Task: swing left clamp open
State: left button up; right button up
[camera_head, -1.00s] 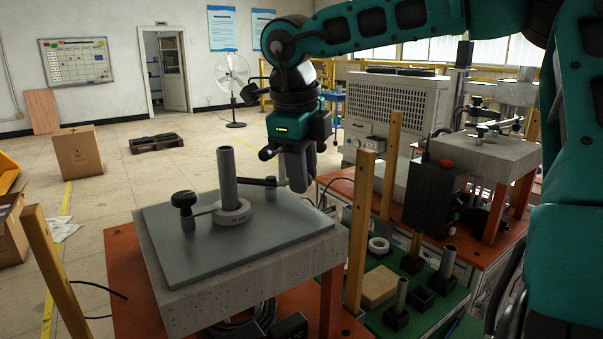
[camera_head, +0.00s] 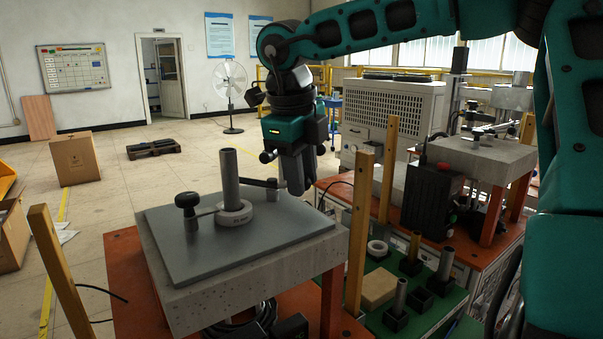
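A grey metal plate (camera_head: 185,250) lies on a stone-like table. A steel tube (camera_head: 229,172) stands upright in a pale ring (camera_head: 234,213) on it. The left clamp (camera_head: 188,204), with a black knob, stands on the plate left of the tube, and its thin arm reaches to the ring. The right clamp (camera_head: 258,183) has a dark arm at the tube's right side. My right gripper (camera_head: 296,190) points down beside the right clamp's outer end, away from the left clamp. Its fingers are seen nearly edge-on, so their opening is unclear. My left gripper is out of view.
A wooden post (camera_head: 361,225) stands at the table's right corner, another (camera_head: 57,260) at left. A green tray (camera_head: 430,318) with tubes, a ring and a tan block is at the lower right. A second workstation (camera_head: 480,160) stands behind it.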

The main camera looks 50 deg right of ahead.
jog(key=o, duration=0.4)
jog(key=shift+o, duration=0.2)
jog(key=shift+r, duration=0.1)
notch_tip(320, 180, up, 12)
jog(key=a+p, duration=0.1)
jog(key=a, duration=0.1)
jog(key=shift+s+a+r+p, duration=0.25)
jog(key=shift+p, duration=0.05)
dwell(0.9)
jog(key=shift+s, duration=0.1)
